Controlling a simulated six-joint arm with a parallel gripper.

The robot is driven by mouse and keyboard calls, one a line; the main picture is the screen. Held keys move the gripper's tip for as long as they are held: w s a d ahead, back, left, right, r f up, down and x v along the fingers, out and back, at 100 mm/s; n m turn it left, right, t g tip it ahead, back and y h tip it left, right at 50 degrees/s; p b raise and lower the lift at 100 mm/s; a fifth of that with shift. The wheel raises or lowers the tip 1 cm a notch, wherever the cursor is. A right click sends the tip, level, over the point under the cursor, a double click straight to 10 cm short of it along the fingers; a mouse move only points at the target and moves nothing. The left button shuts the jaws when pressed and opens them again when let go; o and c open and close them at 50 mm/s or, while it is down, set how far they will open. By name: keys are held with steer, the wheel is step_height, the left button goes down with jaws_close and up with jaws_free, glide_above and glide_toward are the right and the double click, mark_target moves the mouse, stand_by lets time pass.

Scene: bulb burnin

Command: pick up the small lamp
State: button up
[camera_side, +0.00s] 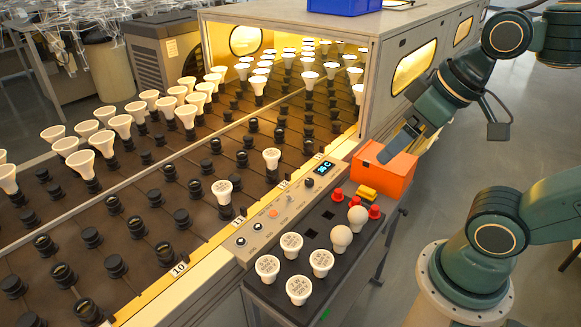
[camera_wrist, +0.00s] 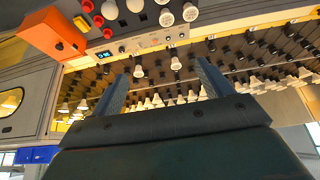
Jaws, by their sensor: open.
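Two small round-headed white lamps stand on the dark side tray (camera_side: 262,292), one nearer (camera_side: 341,238) and one farther (camera_side: 357,218). They appear at the top edge of the wrist view (camera_wrist: 166,17). Beside them on the tray are several wider, flat-faced lamps with printed faces (camera_side: 298,290). My gripper (camera_side: 395,150) is above the orange box, up and to the right of the small lamps and apart from them. In the wrist view its two fingers (camera_wrist: 161,70) are spread with nothing held between them. The exact fingertips are hard to make out in the side view.
The orange box (camera_side: 388,175), red caps (camera_side: 375,212) and a yellow block (camera_side: 366,192) lie near the small lamps. A control panel (camera_side: 290,205) borders the tray. The rack (camera_side: 140,240) has many sockets and lamps. A lit cabinet (camera_side: 375,50) stands behind, with a blue bin on top.

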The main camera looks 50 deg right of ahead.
steer(key=shift+w, duration=0.1)
steer(key=n+g+y, duration=0.3)
steer(key=n+y, duration=0.1)
steer(key=n, duration=0.7)
glide_above(222, 186)
steer(key=s+d, duration=0.3)
steer(key=d, duration=0.1)
step_height(222, 186, down, 20)
steer(key=shift+w+a+f, duration=0.15)
steer(key=shift+a+f, duration=0.05)
steer(key=shift+a, duration=0.05)
steer(key=shift+f, duration=0.1)
steer(key=shift+x, duration=4.2)
